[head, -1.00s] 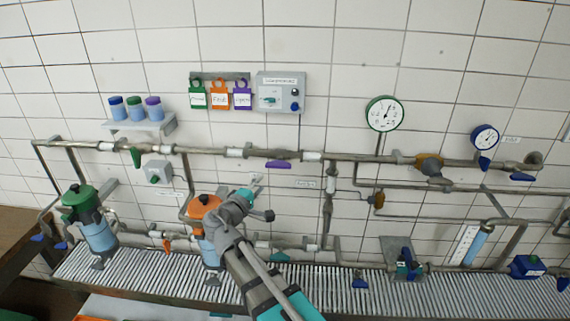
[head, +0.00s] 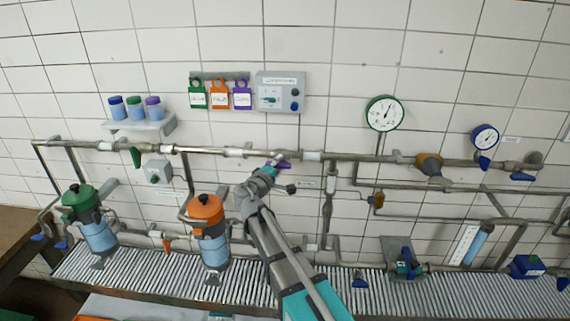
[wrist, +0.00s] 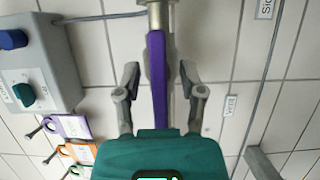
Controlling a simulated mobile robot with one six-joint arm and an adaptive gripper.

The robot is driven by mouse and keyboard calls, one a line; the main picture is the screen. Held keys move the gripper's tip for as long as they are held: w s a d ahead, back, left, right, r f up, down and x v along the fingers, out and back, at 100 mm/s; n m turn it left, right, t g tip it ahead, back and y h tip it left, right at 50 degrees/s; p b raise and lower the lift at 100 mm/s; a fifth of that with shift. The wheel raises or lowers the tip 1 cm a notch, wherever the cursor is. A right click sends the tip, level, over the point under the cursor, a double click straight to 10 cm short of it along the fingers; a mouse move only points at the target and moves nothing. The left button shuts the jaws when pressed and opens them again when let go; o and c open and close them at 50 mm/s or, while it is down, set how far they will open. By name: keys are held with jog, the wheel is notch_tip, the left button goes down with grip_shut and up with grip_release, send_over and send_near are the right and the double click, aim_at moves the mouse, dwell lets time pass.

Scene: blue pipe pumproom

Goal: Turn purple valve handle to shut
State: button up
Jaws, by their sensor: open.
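The purple valve handle (head: 285,165) sits on the upper horizontal pipe in the head view and is partly covered by my gripper (head: 274,164). In the wrist view the handle (wrist: 157,65) is a long purple bar running up and down the picture. Its upper end meets a metal pipe fitting, and its lower end goes out of sight behind my gripper's teal body. My gripper (wrist: 159,80) is open, with one finger on each side of the handle. Gaps show between both fingers and the bar. In the head view the handle lies along the pipe.
The upper pipe (head: 335,156) runs along the tiled wall. Above it are a grey control box (head: 281,91) and hanging tags (head: 220,95). An orange-capped filter (head: 207,225) stands left of my arm. A vertical pipe (head: 329,200) is to the right.

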jog(key=shift+w+d, duration=0.25)
jog(key=shift+w, duration=0.3)
